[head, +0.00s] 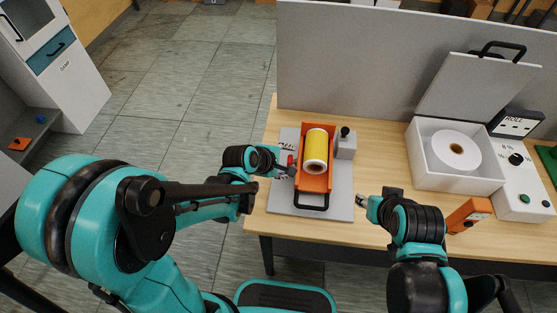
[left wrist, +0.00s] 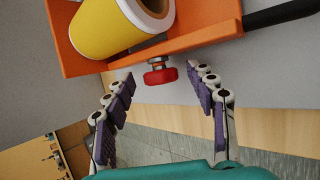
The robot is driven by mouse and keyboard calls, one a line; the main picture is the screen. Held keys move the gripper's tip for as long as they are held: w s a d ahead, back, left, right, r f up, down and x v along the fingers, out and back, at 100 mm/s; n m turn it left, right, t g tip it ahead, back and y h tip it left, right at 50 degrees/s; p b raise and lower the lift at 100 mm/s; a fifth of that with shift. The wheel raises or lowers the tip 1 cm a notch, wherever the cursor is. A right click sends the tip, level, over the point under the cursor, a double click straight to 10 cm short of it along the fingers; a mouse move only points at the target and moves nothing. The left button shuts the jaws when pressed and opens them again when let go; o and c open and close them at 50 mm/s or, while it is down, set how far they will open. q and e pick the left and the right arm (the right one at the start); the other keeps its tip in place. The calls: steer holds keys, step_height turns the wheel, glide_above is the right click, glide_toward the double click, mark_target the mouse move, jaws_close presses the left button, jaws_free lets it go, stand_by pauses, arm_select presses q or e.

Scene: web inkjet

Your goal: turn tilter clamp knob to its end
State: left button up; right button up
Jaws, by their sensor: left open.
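The red tilter clamp knob (left wrist: 160,76) sits on a short metal stem on the side of the orange tilter tray (left wrist: 215,37). In the head view the knob (head: 291,160) shows as a small red spot at the left side of the tray (head: 314,183). A yellow roll (left wrist: 103,27) lies in the tray. My left gripper (left wrist: 163,88) is open, with one finger on each side of the knob and a gap to it on both sides. My right gripper (head: 362,201) is near the table's front edge, apart from the tilter; its finger state is unclear.
The tilter stands on a grey base plate (head: 283,203) on a wooden table (head: 385,150). A grey block with a black knob (head: 345,142) is right of the tray. An open white box with a white roll (head: 456,151) and a control panel (head: 520,193) stand farther right.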

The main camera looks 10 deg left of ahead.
arm_select(q)
steer(key=v, duration=1.1)
